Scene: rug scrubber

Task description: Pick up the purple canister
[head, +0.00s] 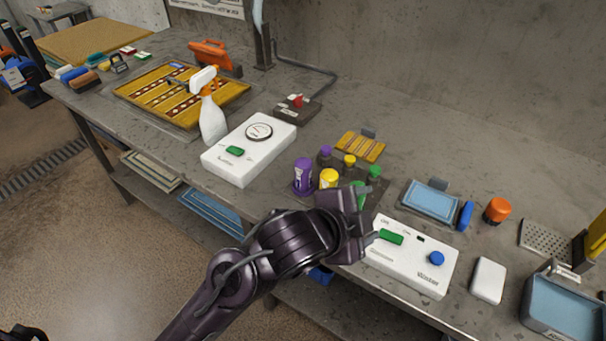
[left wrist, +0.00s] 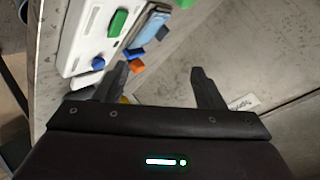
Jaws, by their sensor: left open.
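The purple canister (head: 303,176) stands upright on the grey workbench in the head view, just right of the white box with a round dial. A yellow canister (head: 329,179) stands close on its right. A green canister (head: 357,190) is partly hidden behind my gripper. My left gripper (head: 366,208) is to the right of the purple canister and apart from it. In the left wrist view the left gripper's two fingers (left wrist: 160,84) are spread with nothing held between them. The purple canister does not show in that view.
Smaller bottles with purple (head: 325,154), yellow and green caps stand behind the canisters. A white spray bottle (head: 211,118) and the dial box (head: 250,150) stand to the left. A white control box (head: 411,258) is beside my gripper. The bench's back right is mostly clear.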

